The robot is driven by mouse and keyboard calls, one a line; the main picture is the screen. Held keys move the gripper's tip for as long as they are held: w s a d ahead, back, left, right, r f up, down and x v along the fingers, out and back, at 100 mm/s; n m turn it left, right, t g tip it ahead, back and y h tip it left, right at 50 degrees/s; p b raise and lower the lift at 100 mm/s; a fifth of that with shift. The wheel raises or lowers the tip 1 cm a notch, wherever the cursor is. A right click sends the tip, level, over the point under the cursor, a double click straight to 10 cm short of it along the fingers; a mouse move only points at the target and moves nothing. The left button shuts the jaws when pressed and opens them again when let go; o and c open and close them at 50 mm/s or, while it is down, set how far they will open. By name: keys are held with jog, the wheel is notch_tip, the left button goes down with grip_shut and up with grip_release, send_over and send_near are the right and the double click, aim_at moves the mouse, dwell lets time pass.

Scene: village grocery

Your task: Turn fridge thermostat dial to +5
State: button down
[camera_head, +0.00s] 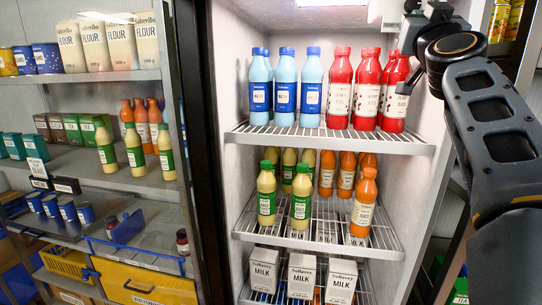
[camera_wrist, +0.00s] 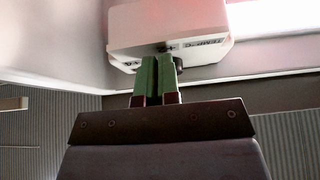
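A white thermostat box (camera_wrist: 135,27) with a dark "TEMP" label, upside down, fills the top of the wrist view. A small black knob-like part (camera_wrist: 179,64), likely the dial, shows under the box, just right of my fingertips. My gripper (camera_wrist: 158,62) has two green fingers, almost together and pointing up at the box's underside. The fingers hide part of the dial area, so I cannot tell if they touch or hold it. The dial's setting is not readable. In the head view my gripper (camera_head: 410,10) is at the top right, beside the white box (camera_head: 389,14).
The open fridge holds blue and red bottles on its upper shelf (camera_head: 330,141), juice bottles (camera_head: 362,203) on the middle shelf and milk cartons (camera_head: 265,270) below. A grocery rack with flour bags (camera_head: 148,40) stands left. A lit panel (camera_wrist: 270,20) is right of the box.

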jog(key=shift+s+d+r, duration=0.1)
jog(key=shift+d+r, duration=0.05)
dwell(0.4)
jog(key=s, duration=0.2)
jog(key=s+b, duration=0.1)
jog(key=s+a+f, duration=0.1)
jog(key=s, duration=0.1)
jog(key=shift+s+b, duration=0.3)
jog(key=shift+b, duration=0.1)
dwell(0.5)
jog(key=shift+d, duration=0.1)
